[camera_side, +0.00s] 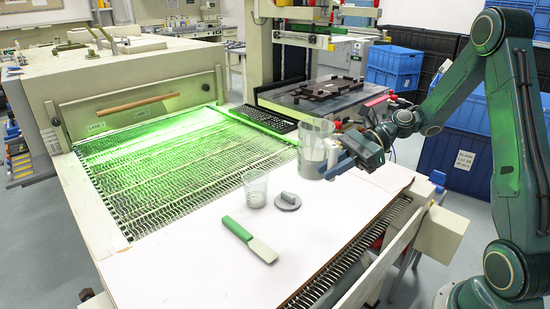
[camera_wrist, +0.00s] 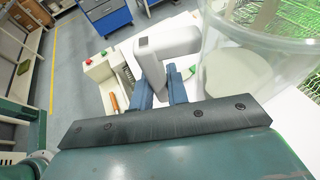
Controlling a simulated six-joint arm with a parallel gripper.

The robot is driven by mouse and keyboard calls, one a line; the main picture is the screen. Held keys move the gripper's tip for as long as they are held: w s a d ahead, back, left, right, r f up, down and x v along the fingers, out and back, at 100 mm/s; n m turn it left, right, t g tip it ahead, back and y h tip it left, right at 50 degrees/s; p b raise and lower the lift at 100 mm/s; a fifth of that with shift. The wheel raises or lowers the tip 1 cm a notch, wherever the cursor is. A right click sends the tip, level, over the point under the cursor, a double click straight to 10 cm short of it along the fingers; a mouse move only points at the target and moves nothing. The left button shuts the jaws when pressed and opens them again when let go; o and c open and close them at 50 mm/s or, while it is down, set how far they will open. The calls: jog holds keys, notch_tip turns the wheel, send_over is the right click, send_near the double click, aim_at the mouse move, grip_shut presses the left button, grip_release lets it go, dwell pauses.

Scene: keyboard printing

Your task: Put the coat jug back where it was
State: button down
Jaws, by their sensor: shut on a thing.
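The coat jug (camera_side: 313,152) is a large clear jug with pale, whitish contents. It is upright at the right side of the white work surface, near the dark-topped press. I cannot tell whether its base touches the surface. My gripper (camera_side: 343,147) is at its right side, shut on the handle. In the wrist view the two blue fingers of my gripper (camera_wrist: 162,90) close around the pale grey handle (camera_wrist: 168,42). The jug's clear wall and pale contents (camera_wrist: 235,78) fill the upper right there.
A small clear beaker (camera_side: 255,188), a grey lid-like disc with a knob (camera_side: 288,202) and a green-handled spatula (camera_side: 249,239) lie on the white board (camera_side: 185,262). A black keyboard (camera_side: 262,122) lies behind the jug. The green-lit mesh conveyor (camera_side: 150,160) is left. The board's front is mostly clear.

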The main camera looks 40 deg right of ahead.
notch_tip(320, 180, down, 14)
jog(key=shift+r, duration=0.15)
dwell(0.4)
jog(key=shift+f, duration=1.9)
jog(key=shift+f, duration=0.1)
jog(key=c, duration=1.4)
grip_release()
jog(key=shift+o, duration=0.2)
jog(key=shift+d+r, duration=0.15)
jog(key=shift+r, duration=0.05)
jog(key=v, duration=1.1)
jog(key=shift+d+r, duration=0.2)
jog(key=shift+d, duration=0.05)
